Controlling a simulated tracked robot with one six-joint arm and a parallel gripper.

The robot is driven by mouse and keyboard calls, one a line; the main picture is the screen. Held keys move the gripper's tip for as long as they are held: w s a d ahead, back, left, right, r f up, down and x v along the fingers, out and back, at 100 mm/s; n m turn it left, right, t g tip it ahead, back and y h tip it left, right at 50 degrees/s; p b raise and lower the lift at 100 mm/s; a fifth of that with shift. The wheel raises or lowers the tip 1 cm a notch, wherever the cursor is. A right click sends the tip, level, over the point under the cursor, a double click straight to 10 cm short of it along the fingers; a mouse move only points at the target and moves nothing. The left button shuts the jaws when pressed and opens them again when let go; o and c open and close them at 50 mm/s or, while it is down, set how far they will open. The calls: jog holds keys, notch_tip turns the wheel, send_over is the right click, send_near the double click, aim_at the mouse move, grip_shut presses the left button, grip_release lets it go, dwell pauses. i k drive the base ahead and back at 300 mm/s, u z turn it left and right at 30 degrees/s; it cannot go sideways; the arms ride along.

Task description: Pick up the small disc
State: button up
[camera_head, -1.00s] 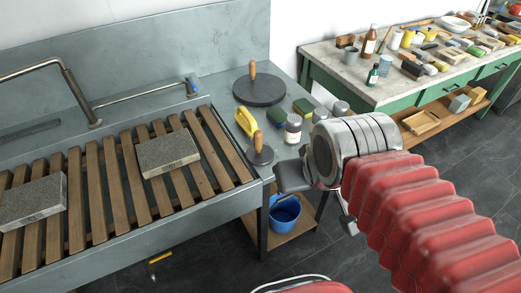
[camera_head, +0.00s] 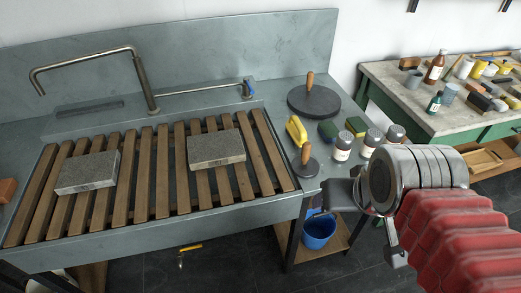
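The small disc (camera_head: 305,168) is dark grey with an upright wooden handle. It lies on the grey counter beside the right end of the sink's slatted rack, near the front edge. A larger dark disc (camera_head: 314,104) with a similar wooden handle lies farther back. My gripper (camera_head: 345,195) is just right of the small disc in the picture, in front of the counter, and does not visibly touch it. Its fingers are partly hidden by my wrist, so their opening is unclear. I see nothing held in it.
A yellow bottle (camera_head: 296,130), sponges (camera_head: 329,131) and several jars (camera_head: 343,147) stand close to the small disc. Two stone slabs (camera_head: 216,149) lie on the wooden rack. A blue bucket (camera_head: 319,232) sits on a shelf below. A crowded workbench (camera_head: 400,98) is at right.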

aim_at(304, 166)
jog(key=z, duration=0.05)
jog(key=k, duration=0.5)
jog(key=u, duration=1)
jog(key=i, duration=1.25)
jog(key=u, duration=0.05)
